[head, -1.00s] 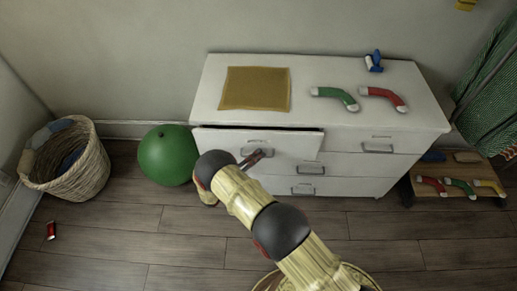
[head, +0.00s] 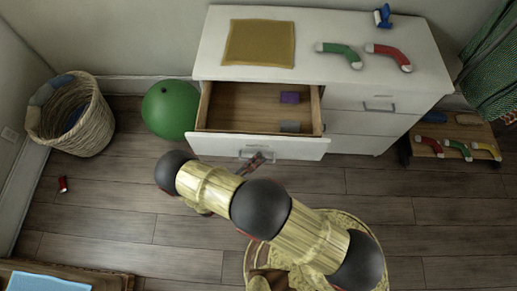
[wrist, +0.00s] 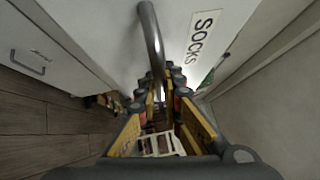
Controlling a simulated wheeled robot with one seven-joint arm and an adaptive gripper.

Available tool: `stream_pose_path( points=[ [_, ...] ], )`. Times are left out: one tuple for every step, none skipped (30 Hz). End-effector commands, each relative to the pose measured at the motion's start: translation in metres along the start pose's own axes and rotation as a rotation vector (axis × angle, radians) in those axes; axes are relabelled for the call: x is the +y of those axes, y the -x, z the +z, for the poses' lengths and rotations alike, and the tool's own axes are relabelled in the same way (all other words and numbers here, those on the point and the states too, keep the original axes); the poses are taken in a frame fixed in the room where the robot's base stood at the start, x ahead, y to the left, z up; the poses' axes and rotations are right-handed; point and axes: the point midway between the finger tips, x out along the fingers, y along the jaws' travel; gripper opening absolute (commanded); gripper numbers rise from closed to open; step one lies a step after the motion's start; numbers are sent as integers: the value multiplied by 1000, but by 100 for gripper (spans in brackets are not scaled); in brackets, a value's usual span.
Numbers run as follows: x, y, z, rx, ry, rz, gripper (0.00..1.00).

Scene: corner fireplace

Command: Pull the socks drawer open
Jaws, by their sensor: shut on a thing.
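The socks drawer (head: 258,148) is the top left drawer of the white dresser, and it stands well open in the head view. In the wrist view, a "SOCKS" label (wrist: 203,38) is on the drawer front beside the grey bar handle (wrist: 149,30). My gripper (head: 255,160) is at the drawer front, shut on the handle, which runs between its fingers (wrist: 160,85) in the wrist view.
A green sock (head: 340,52), a red sock (head: 390,56) and a tan mat (head: 259,43) lie on the dresser top (head: 305,68). A green ball (head: 169,110) and a wicker basket (head: 92,130) stand left. A low shelf with socks (head: 430,160) is right.

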Motion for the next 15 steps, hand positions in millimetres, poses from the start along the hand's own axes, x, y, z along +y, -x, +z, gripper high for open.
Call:
stream_pose_path(
  points=[
    [0, 4, -2, -2, -3, 4, 0],
    [0, 5, -3, -1, -3, 4, 0],
    [0, 7, -5, -1, -4, 4, 0],
    [-1, 8, -6, -2, -4, 4, 0],
    [-1, 8, -6, -2, -4, 4, 0],
    [-1, 9, -7, -2, -4, 5, 0],
    [-1, 10, -7, -2, -4, 5, 0],
    [-1, 10, -8, -1, -4, 5, 0],
    [-1, 10, -8, -1, -4, 5, 0],
    [-1, 10, -8, -1, -4, 5, 0],
    [-1, 10, -8, -1, -4, 5, 0],
    [-1, 10, -8, -1, -4, 5, 0],
    [-1, 10, -8, -1, -4, 5, 0],
    [-1, 10, -8, -1, -4, 5, 0],
    [-1, 10, -8, -1, -4, 5, 0]
  ],
)
